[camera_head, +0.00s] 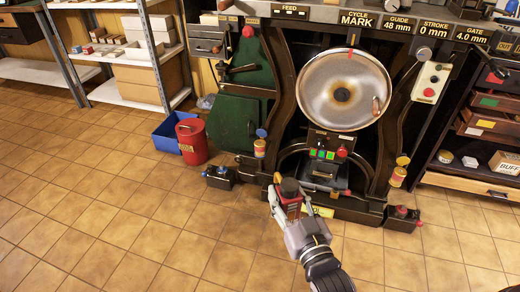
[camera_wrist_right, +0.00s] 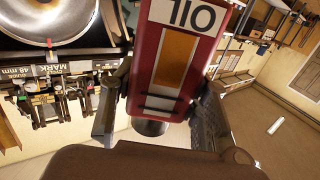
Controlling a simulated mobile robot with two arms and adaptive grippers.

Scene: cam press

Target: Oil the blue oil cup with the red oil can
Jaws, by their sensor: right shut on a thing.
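The red oil can (camera_wrist_right: 172,75) with its white OIL label fills the middle of the right wrist view. My right gripper (camera_wrist_right: 160,110) is shut on it, one finger on each side. In the head view the right gripper (camera_head: 289,200) holds the can (camera_head: 293,210) low in front of the press, and the hand partly hides it. The blue oil cup (camera_head: 261,133), blue-capped with an amber body, is on the press's left leg, up and left of the can and apart from it. My left gripper is not in view.
A similar yellow-capped cup (camera_head: 402,161) is on the right leg. Black boxes with a blue knob (camera_head: 220,176) and a red knob (camera_head: 402,217) stand at the press's feet. A red bucket (camera_head: 192,142) and blue bin (camera_head: 165,136) stand left. The tiled floor in front is clear.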

